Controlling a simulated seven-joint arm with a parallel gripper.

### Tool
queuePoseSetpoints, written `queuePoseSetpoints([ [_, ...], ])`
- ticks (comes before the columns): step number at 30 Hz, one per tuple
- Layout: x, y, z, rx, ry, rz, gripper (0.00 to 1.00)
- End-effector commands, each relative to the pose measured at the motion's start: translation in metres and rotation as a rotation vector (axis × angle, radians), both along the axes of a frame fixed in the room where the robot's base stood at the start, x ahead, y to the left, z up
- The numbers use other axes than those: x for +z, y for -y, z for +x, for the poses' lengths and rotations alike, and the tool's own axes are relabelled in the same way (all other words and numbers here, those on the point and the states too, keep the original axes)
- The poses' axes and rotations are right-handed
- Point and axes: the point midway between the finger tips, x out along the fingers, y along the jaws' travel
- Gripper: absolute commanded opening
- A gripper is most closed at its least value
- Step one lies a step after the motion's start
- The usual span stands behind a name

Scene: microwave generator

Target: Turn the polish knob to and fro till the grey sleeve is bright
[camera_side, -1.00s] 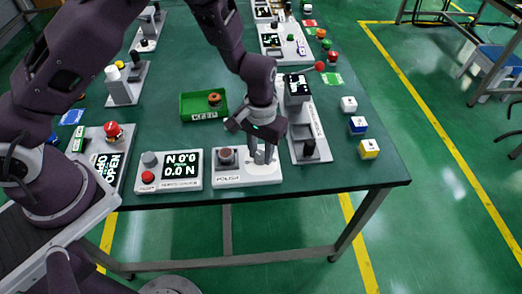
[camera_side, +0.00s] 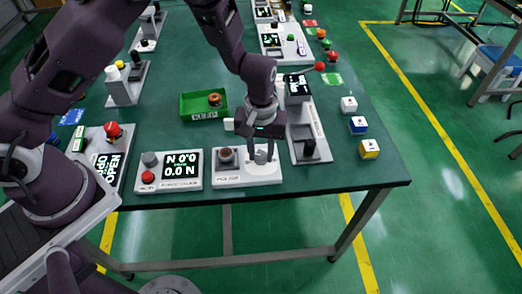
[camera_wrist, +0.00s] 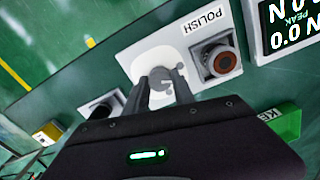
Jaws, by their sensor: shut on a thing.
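The polish station (camera_side: 232,181) is a white plate near the table's front edge; it also shows in the wrist view (camera_wrist: 135,55), with its POLISH label. My gripper (camera_side: 262,150) points down over the plate's right part in the side view. Its two fingers are shut on the grey polish knob (camera_wrist: 160,74), one on each side, seen between the fingertips (camera_wrist: 160,88). The sleeve (camera_side: 227,155) appears as a dark grey round piece with a reddish-brown middle, in a square holder (camera_wrist: 204,77) beside the knob. Its side wall is mostly hidden from the wrist view.
A force gauge (camera_side: 168,184) with a black display reading 0.0 N stands left of the station. A board with a black knob (camera_side: 309,147) stands close on the right. Behind is a green tray (camera_side: 190,107) holding a brown ring. Several cubes lie at the right edge.

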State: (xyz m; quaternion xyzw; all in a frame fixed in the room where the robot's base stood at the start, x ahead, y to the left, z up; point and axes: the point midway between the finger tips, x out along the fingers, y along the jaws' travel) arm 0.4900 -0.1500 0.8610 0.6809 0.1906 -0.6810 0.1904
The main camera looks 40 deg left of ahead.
Motion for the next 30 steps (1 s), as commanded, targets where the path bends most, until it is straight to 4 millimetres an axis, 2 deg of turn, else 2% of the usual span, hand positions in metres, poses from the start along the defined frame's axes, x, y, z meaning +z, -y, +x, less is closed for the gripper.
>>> queuePoseSetpoints([
  [7, 0.001, 0.0, 0.001, -0.001, 0.002, -0.001, 0.0],
  [8, 0.001, 0.0, 0.001, -0.001, 0.002, -0.001, 0.36],
  [10, 0.001, 0.0, 0.0, -0.001, 0.001, 0.0, 0.5],
  [11, 0.001, 0.0, 0.0, -0.001, 0.001, 0.0, 0.52],
  [20, 0.003, 0.0, 0.0, -0.002, 0.001, 0.0, 0.52],
  [30, 0.063, 0.0, 0.001, -0.001, 0.003, -0.002, 0.52],
])
